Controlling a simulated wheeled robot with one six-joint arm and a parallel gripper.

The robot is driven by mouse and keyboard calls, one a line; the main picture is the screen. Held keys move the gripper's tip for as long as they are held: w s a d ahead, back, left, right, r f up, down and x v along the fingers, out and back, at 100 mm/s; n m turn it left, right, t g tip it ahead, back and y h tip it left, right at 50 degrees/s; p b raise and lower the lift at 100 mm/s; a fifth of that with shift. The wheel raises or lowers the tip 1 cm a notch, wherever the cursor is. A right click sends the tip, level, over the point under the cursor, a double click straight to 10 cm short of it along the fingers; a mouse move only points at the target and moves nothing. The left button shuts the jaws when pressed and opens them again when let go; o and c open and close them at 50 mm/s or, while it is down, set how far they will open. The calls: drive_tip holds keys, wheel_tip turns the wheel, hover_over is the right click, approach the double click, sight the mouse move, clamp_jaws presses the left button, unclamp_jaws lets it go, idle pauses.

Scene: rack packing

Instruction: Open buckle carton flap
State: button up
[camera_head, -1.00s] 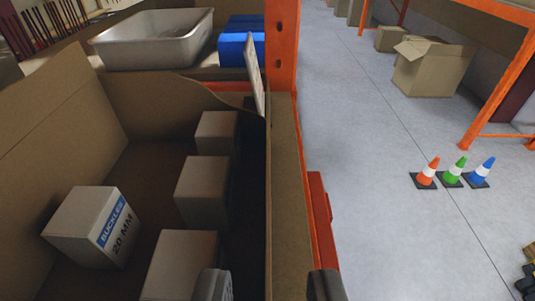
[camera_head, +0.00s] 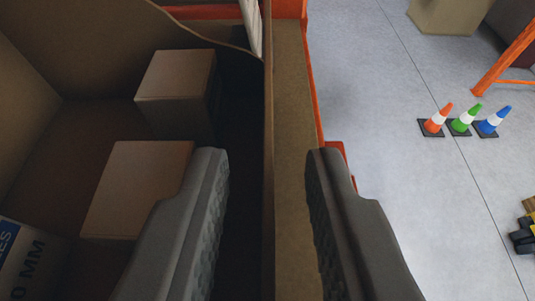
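A small pale carton (camera_head: 25,262) with a blue label and "MM" print is cut off at the lower left of the view. Its top is mostly out of view, so I cannot tell how its flap stands. It sits inside a large open brown cardboard bin (camera_head: 30,60). My gripper (camera_head: 268,160) is open and empty. Its left finger is over the inside of the bin and its right finger is over the outer side. The upright right wall of the bin (camera_head: 268,120) shows between the fingers; I cannot see contact.
Plain small cartons stand in the bin, one (camera_head: 178,75) behind and one (camera_head: 135,180) beside my left finger. An orange rack frame (camera_head: 316,85) runs along the right. Beyond lie open grey floor, an orange cone (camera_head: 437,120), a green cone (camera_head: 466,118) and a blue cone (camera_head: 495,121).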

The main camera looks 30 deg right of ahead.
clamp_jaws()
idle(1.5)
